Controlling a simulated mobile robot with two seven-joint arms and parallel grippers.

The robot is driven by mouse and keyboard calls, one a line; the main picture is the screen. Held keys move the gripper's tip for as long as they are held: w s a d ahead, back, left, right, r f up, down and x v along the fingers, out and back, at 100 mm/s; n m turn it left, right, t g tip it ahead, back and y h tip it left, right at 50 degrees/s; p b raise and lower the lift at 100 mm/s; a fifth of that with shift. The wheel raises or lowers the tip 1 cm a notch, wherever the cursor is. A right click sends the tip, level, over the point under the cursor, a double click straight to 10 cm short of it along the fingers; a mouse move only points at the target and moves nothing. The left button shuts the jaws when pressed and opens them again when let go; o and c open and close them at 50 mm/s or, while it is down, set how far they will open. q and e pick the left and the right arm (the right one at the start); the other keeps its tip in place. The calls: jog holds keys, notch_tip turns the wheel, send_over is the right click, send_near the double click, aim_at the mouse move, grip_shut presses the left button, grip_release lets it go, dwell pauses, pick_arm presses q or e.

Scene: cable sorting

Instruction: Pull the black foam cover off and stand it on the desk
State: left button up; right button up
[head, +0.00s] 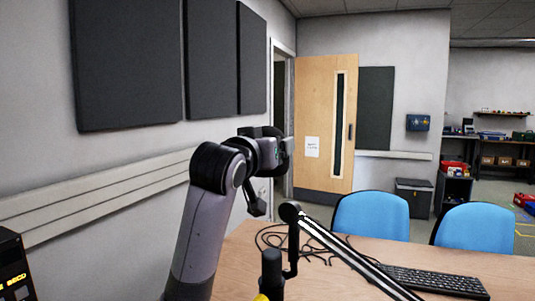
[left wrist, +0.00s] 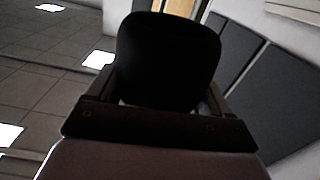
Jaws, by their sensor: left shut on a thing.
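The black foam cover (left wrist: 168,60) fills the middle of the left wrist view as a dark, rounded block between my fingers. My left gripper (head: 284,152) is shut on it, raised well above the desk (head: 338,278). In the head view the cover is hard to tell apart from the dark gripper. A black boom arm (head: 345,249) slants across the desk, and a short black upright cylinder (head: 271,267) stands below its upper end, apart from my gripper. I cannot tell whether the cylinder is a bare microphone. My right gripper is not in view.
Loose black cables (head: 285,240) lie on the desk at the left. A black keyboard (head: 432,280) lies at the right, before two blue chairs (head: 371,215). A wooden door (head: 325,120) stands behind. Bare desk shows beside the boom.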

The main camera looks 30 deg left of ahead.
pick_arm(q)
jog(key=shift+r, duration=2.3)
